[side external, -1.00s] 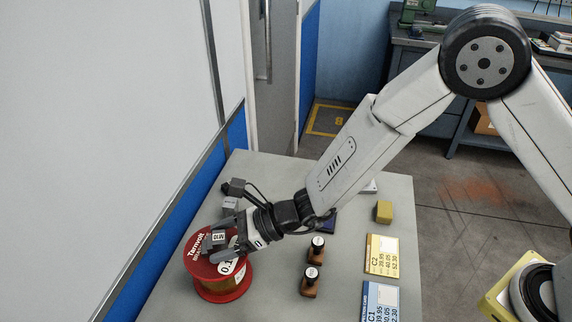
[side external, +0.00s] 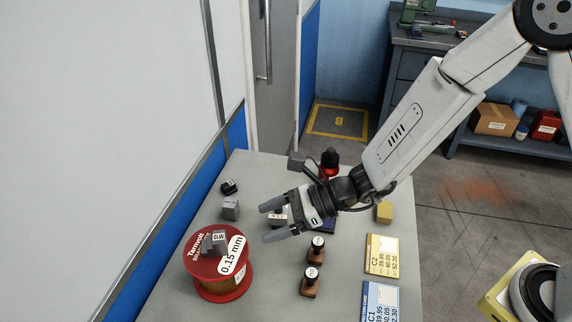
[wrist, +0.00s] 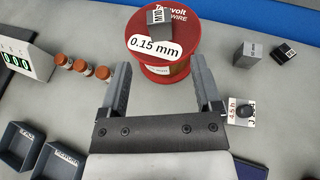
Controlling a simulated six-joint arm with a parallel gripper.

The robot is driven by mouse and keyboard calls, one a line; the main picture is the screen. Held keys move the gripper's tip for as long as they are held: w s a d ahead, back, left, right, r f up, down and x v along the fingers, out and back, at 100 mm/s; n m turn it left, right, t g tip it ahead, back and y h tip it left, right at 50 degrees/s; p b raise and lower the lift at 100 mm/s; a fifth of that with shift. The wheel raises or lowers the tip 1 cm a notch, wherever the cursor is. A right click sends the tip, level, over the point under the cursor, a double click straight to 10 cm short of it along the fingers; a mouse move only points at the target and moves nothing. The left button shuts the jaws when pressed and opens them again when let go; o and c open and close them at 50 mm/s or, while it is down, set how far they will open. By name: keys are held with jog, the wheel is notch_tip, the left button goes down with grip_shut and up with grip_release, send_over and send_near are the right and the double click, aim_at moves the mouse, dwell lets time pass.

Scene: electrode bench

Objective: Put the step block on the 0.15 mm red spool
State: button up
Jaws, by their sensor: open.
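The red spool (side external: 220,275) marked 0.15 mm stands upright at the front left of the bench. It also shows at the top of the wrist view (wrist: 165,72). A grey step block (side external: 215,242) marked M10 rests on the spool's top flange, next to the white label. In the wrist view the block (wrist: 158,20) sits on that flange, clear of my fingers. My gripper (side external: 271,221) is open and empty, to the right of the spool and apart from the block. Its two spread fingers (wrist: 160,64) show in the wrist view.
A grey block (side external: 230,209) and a black block (side external: 229,187) stand behind the spool. Blue trays (wrist: 55,165) show in the wrist view. A wall runs along the left.

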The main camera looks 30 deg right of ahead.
jog(key=shift+v, duration=0.9)
jog(key=s+d+f+n+g+h, duration=0.2)
jog(key=s+d+n+g+h, duration=0.5)
jog(key=d+n, duration=0.5)
jog(key=s+d+r+n+t+h, duration=0.1)
jog(key=d+n+t+h, duration=0.3)
jog(key=d+n, duration=0.6)
jog(key=d+h, duration=0.1)
jog(key=d, duration=0.3)
jog(key=shift+s+d+r+n+h, duration=0.2)
jog(key=shift+d+r+n+h, duration=0.1)
jog(key=shift+d+r, duration=0.05)
